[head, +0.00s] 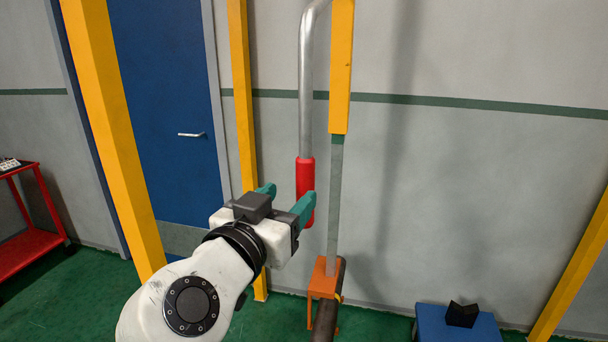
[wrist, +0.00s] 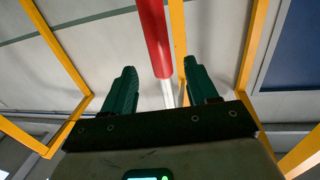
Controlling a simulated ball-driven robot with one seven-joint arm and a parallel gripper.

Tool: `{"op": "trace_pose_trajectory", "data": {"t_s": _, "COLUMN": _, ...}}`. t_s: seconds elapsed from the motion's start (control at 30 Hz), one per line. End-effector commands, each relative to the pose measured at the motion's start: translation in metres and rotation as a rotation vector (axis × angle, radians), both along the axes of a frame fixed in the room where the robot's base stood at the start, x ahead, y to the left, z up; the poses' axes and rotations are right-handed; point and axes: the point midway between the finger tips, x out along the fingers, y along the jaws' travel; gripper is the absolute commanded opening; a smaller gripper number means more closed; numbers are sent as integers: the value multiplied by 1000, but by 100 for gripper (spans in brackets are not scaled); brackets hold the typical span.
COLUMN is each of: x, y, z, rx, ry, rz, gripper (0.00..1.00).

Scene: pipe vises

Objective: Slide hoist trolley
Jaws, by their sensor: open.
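A grey bent bar (head: 306,80) hangs down in the head view and ends in a red grip (head: 305,188). The red grip also shows in the wrist view (wrist: 155,35), running down between the two fingers. My gripper (head: 290,192) is open, with its teal fingers at the height of the red grip. In the wrist view the fingers (wrist: 160,72) stand to either side of the grip, apart from it; the depth between them is hard to tell. The trolley body is not clearly in view; the bar's top leaves the head view.
A yellow hanging post (head: 341,70) and grey strip drop just right of the bar to an orange clamp (head: 324,278) on a dark pipe (head: 325,318). Yellow posts (head: 242,90) stand left and right. A blue box (head: 455,325) is lower right, a red cart (head: 30,230) left.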

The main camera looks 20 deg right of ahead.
Motion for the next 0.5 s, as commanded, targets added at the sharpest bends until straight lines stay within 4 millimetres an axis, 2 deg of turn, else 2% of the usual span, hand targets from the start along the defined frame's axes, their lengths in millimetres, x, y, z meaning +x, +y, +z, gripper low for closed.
{"op": "trace_pose_trajectory", "data": {"t_s": 0.23, "x": 33, "y": -34, "z": 2, "rx": 0, "ry": 4, "rz": -4, "gripper": 58}}
{"op": "trace_pose_trajectory", "data": {"t_s": 0.5, "x": 53, "y": -53, "z": 0, "rx": 1, "ry": 4, "rz": -1, "gripper": 58}}
